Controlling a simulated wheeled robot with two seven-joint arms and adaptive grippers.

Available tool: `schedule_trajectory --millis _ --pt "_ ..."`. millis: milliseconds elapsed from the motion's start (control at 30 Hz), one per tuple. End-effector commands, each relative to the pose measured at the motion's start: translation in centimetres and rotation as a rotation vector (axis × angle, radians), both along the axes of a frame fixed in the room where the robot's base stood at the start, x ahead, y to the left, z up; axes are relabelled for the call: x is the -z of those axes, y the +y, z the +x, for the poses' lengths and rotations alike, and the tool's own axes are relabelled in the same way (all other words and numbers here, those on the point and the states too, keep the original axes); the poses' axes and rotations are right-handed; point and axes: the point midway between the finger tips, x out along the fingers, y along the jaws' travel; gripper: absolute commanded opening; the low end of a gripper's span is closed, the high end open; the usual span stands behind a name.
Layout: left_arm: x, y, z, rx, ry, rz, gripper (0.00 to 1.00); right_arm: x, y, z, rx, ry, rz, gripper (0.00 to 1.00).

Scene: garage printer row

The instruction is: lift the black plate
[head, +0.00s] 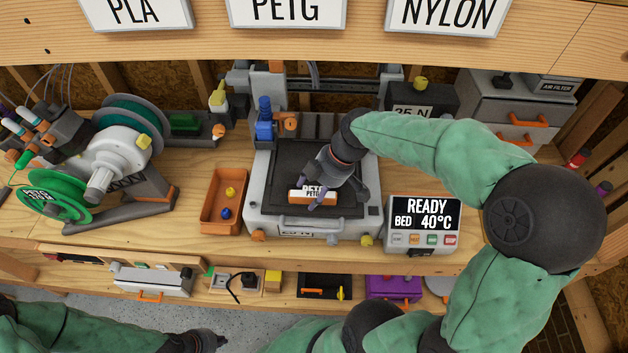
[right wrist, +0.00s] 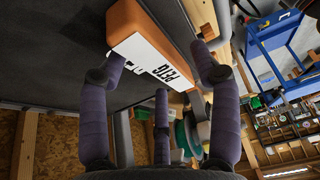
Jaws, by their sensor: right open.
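The black plate (head: 285,165) lies flat on the bed of the grey printer (head: 262,222); in the right wrist view it is the dark surface (right wrist: 60,50). An orange block (head: 293,199) with a white PETG label is at the plate's front part and also shows in the right wrist view (right wrist: 125,22). My right gripper (head: 318,193) is over the plate at this block, its purple fingers (right wrist: 158,72) spread open around it. I cannot tell whether they touch it. The gripper hides part of the plate. My left gripper (head: 212,340) is low at the bottom edge, away from the printer.
A display reading READY, BED 40°C (head: 425,216) stands right of the printer. An orange tray (head: 211,226) with small blue and yellow pieces is at its left. A spool machine (head: 120,160) stands further left. A wooden shelf (head: 360,35) with filament signs crosses above the bench.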

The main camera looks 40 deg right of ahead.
Motion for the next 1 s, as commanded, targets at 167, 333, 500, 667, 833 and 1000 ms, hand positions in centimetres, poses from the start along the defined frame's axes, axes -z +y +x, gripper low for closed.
schedule_trajectory --millis 167,333,500,667,833,1000 --pt "0.0 0.0 0.0 0.0 0.0 0.0 0.0 0.0 0.0 0.0 0.0 0.0 0.0 0.55" --pt "0.0 0.0 0.0 0.0 0.0 0.0 0.0 -0.1 0.0 0.0 0.0 0.0 0.0 0.07" --pt "0.0 0.0 0.0 0.0 0.0 0.0 0.0 -0.1 0.0 0.0 0.0 -0.001 -0.001 0.0" --pt "-0.1 0.0 0.0 0.0 0.0 0.0 0.0 -0.2 0.0 0.0 0.0 -0.001 0.0 0.0" --pt "-0.7 0.0 0.0 0.0 0.0 0.0 0.0 -2.2 -0.1 0.1 0.0 -0.005 -0.002 0.0" --pt "-1.6 0.0 0.0 0.0 0.0 0.0 0.0 -5.5 -0.1 0.1 0.0 -0.006 -0.003 0.0"
